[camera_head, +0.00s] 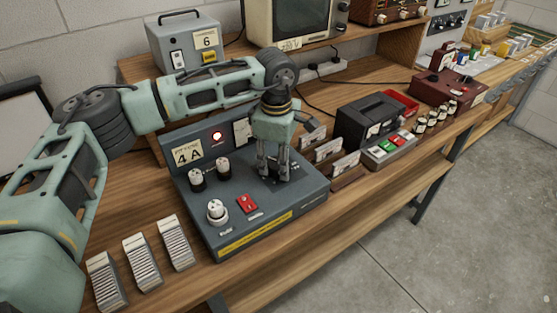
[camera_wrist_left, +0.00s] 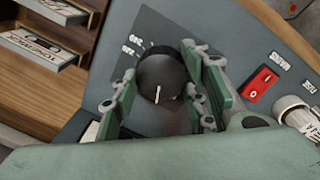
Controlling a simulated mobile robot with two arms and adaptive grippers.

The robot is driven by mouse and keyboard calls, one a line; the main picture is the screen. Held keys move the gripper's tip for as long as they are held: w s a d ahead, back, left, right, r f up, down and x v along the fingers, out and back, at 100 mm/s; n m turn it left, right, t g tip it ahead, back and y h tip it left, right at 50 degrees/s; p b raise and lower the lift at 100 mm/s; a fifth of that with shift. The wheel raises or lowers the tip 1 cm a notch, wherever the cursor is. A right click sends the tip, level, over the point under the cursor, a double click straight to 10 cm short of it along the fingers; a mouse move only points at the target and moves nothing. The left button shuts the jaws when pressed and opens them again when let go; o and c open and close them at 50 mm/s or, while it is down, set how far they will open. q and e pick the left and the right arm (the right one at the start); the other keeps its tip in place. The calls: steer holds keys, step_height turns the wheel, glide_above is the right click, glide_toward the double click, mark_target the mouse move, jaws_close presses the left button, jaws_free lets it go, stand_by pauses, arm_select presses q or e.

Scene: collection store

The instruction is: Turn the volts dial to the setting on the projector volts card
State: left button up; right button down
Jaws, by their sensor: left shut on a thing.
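My left gripper (camera_head: 273,176) reaches down onto the right part of a grey control unit (camera_head: 285,208). In the left wrist view its fingers (camera_wrist_left: 172,100) are shut around a black dial (camera_wrist_left: 160,72), one on each side. A white pointer line shows on the dial, with small printed marks beside it, too small to read surely. In the head view the gripper hides most of this dial. A card reading 4 A (camera_head: 187,154) stands at the back of the unit. Another pale card (camera_head: 243,131) is partly behind the gripper; I cannot read it.
Several ridged blocks (camera_head: 174,243) lie left.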

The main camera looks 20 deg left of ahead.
mark_target(277, 163)
arm_select(q)
steer(key=shift+w+a+r, duration=0.15)
steer(key=shift+w+r, duration=0.1)
steer(key=o, duration=1)
steer(key=shift+o, duration=0.4)
steer(key=shift+f, duration=0.2)
steer(key=shift+s, duration=0.1)
step_height(277, 163, up, 12)
steer(key=shift+s, duration=0.4)
